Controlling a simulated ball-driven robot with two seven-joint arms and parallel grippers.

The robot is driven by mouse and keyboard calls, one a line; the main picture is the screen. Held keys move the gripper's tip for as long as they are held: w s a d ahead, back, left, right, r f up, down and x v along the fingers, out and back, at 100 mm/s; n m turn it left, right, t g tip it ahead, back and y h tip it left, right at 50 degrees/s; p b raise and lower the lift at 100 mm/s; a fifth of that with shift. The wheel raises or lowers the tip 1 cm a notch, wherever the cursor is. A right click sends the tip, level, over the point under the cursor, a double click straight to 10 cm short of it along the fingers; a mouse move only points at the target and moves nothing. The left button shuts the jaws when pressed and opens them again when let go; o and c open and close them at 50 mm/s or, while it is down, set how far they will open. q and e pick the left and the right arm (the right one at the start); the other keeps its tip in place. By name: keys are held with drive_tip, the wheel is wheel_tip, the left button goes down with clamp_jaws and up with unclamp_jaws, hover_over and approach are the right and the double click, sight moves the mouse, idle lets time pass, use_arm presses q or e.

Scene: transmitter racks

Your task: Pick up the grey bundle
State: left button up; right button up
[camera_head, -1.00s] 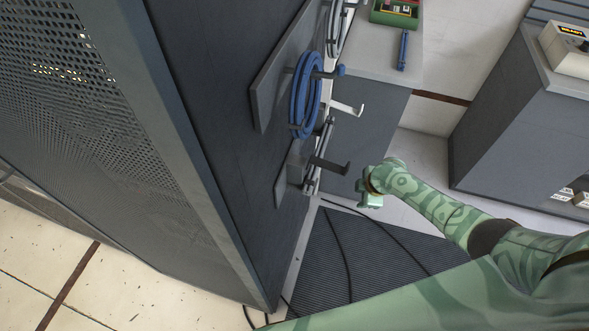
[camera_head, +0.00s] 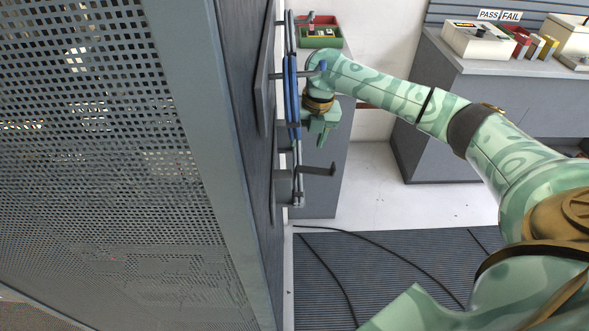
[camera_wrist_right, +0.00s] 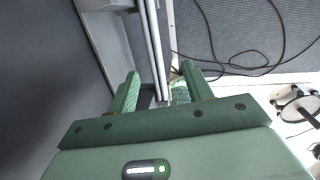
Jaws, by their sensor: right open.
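A grey bundle (camera_head: 299,178) hangs at the side of the tall rack, below the blue bundle (camera_head: 291,100). It shows nearly edge-on as thin pale strands by the lower dark hook (camera_head: 320,170). My right gripper (camera_head: 322,138) is beside the blue bundle's lower part, pointing down, above and to the right of the grey strands. In the right wrist view my right gripper (camera_wrist_right: 160,78) is open, with pale grey strands (camera_wrist_right: 155,45) running toward the gap between its fingers. I cannot tell whether they touch. My left gripper is out of view.
The perforated rack (camera_head: 90,150) fills the left side. A bench (camera_head: 480,70) with instruments stands at the right. Black cables (camera_head: 345,280) lie on the ribbed floor mat (camera_head: 390,280).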

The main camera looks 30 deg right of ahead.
sight(298, 163)
drive_tip(key=f, duration=0.3)
drive_tip(key=shift+w+a+b, duration=0.35)
drive_tip(key=shift+b, duration=0.05)
drive_tip(key=f+b, duration=0.1)
drive_tip(key=f, duration=0.1)
drive_tip(key=a+f+b, duration=0.1)
drive_tip(key=f, duration=0.1)
drive_tip(key=shift+w+a+f, duration=0.1)
drive_tip(key=shift+w+f, duration=0.05)
drive_tip(key=shift+f, duration=0.1)
drive_tip(key=shift+w+f, duration=0.1)
drive_tip(key=shift+f, duration=0.1)
drive_tip(key=shift+r, duration=0.15)
clamp_jaws()
